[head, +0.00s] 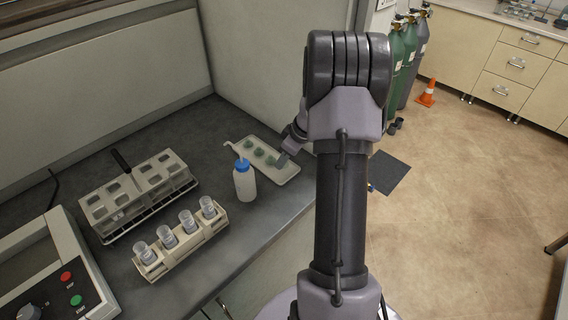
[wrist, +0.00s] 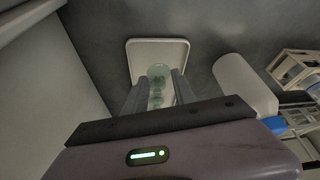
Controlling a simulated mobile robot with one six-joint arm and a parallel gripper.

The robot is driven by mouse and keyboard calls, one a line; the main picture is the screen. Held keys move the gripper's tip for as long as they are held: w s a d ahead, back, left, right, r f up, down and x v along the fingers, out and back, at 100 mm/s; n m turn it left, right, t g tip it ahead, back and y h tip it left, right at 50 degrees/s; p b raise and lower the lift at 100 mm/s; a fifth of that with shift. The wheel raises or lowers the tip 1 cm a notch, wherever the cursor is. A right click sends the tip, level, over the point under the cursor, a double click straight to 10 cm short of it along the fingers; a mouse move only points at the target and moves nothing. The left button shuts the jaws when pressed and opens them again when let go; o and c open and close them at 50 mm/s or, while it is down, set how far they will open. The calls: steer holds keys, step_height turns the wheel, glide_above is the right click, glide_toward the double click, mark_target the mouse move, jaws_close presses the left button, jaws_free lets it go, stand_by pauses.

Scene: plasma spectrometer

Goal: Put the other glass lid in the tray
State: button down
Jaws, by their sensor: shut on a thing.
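The white tray (head: 287,174) lies on the dark bench near its right edge, and it also shows in the wrist view (wrist: 140,46). Greenish glass lids (head: 259,152) sit in a row in it. My gripper (head: 282,159) is low over the tray's right part. In the wrist view my gripper (wrist: 157,84) is shut on a glass lid (wrist: 158,71), which shows between its fingertips. More round glass shows below it between the fingers. I cannot tell whether the held lid touches the tray.
A white wash bottle (head: 244,183) with a blue cap stands just left of the tray. A beige rack (head: 182,248) with several glass vessels and an empty-looking rack (head: 135,195) are farther left. A control box (head: 60,275) is at bottom left. A wall runs behind the tray.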

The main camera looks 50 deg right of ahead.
step_height(320, 180, down, 2)
steer(key=shift+f, duration=0.1)
steer(key=shift+f+b, duration=0.15)
steer(key=shift+b, duration=0.25)
steer(key=c, duration=1)
jaws_free()
